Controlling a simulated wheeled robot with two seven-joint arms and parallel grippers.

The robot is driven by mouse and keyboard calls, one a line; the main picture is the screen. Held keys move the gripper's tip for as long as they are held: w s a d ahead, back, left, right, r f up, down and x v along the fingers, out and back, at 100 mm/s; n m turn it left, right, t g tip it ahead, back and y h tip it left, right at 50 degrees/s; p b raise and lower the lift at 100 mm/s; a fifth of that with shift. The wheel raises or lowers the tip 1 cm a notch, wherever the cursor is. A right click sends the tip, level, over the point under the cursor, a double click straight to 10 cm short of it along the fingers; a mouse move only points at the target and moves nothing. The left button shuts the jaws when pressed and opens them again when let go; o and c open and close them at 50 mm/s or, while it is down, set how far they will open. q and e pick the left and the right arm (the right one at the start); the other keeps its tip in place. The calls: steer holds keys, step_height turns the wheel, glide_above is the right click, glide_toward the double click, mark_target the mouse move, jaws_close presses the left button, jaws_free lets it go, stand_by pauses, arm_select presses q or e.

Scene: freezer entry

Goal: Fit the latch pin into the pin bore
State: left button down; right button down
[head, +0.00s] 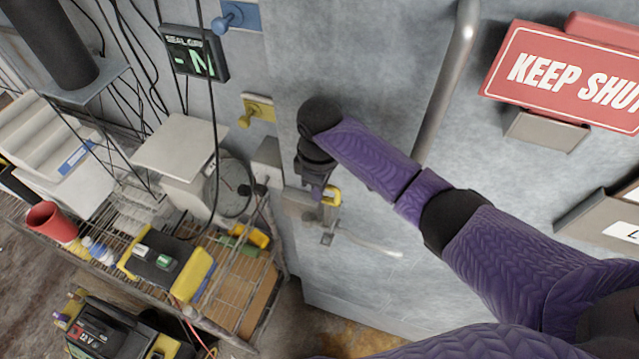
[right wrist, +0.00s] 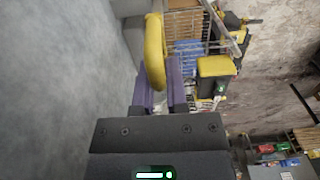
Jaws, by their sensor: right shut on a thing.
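My right gripper (head: 318,188) is at the latch hardware on the grey door's left edge, pointing down. It is shut on the latch pin, whose yellow loop handle (head: 331,197) sticks out beside the fingers. In the right wrist view, the yellow loop (right wrist: 155,55) rises past the purple fingers of my right gripper (right wrist: 160,90). A metal latch plate (head: 298,198) lies just left of the fingers. The pin bore and the pin's tip cannot be made out, so I cannot tell whether the pin is in the bore. My left gripper is not in view.
A metal lever (head: 365,244) sticks out below the latch. A long vertical door handle (head: 446,80) and a red KEEP SHUT sign (head: 570,75) are to the right. A wire shelf (head: 235,290) with a yellow-black box (head: 165,262) stands at left. Cables hang on the wall.

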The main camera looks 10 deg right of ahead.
step_height(320, 180, down, 9)
steer(key=b, duration=0.5)
steer(key=shift+b, duration=0.4)
stand_by(2.7)
steer(key=c, duration=0.6)
jaws_free()
steer(key=shift+r, duration=0.1)
step_height(320, 180, up, 10)
steer(key=shift+f, duration=0.1)
